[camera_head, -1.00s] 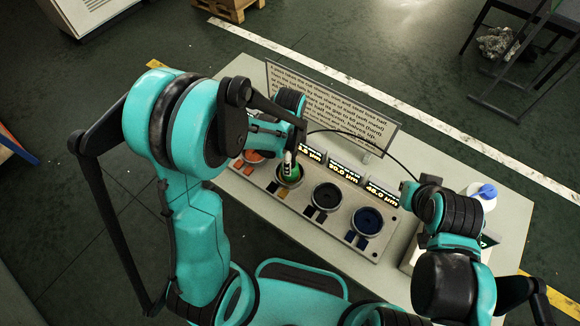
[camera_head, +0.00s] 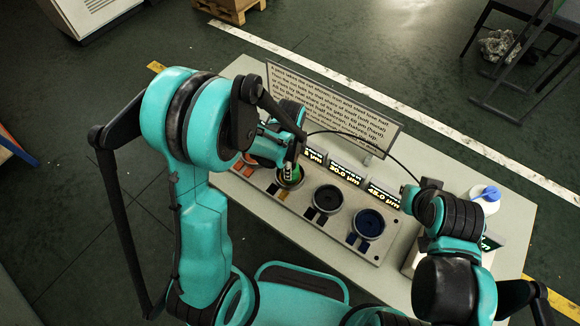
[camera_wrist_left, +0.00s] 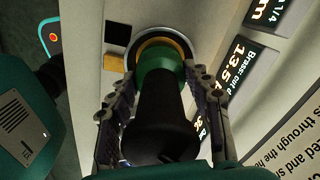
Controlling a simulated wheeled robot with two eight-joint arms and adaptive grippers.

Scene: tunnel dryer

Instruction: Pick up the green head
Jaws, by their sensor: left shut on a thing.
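The green head shows in the head view (camera_head: 290,174) at the second socket from the left of a grey rack (camera_head: 275,195). In the left wrist view, the green head (camera_wrist_left: 160,62) has a green collar and a black body, and its green end is at a round socket with a yellow ring. My left gripper (camera_wrist_left: 160,110) is shut on it, one finger on each side. In the head view my left gripper (camera_head: 291,160) is mostly hidden by its own arm. My right arm stands at the right; its fingers cannot be made out.
Two sockets, one dark (camera_head: 328,198) and one blue (camera_head: 369,223), lie right of the green head. A text sign (camera_head: 330,108) stands behind the rack. A white bottle with a blue cap (camera_head: 488,197) stands at the table's right.

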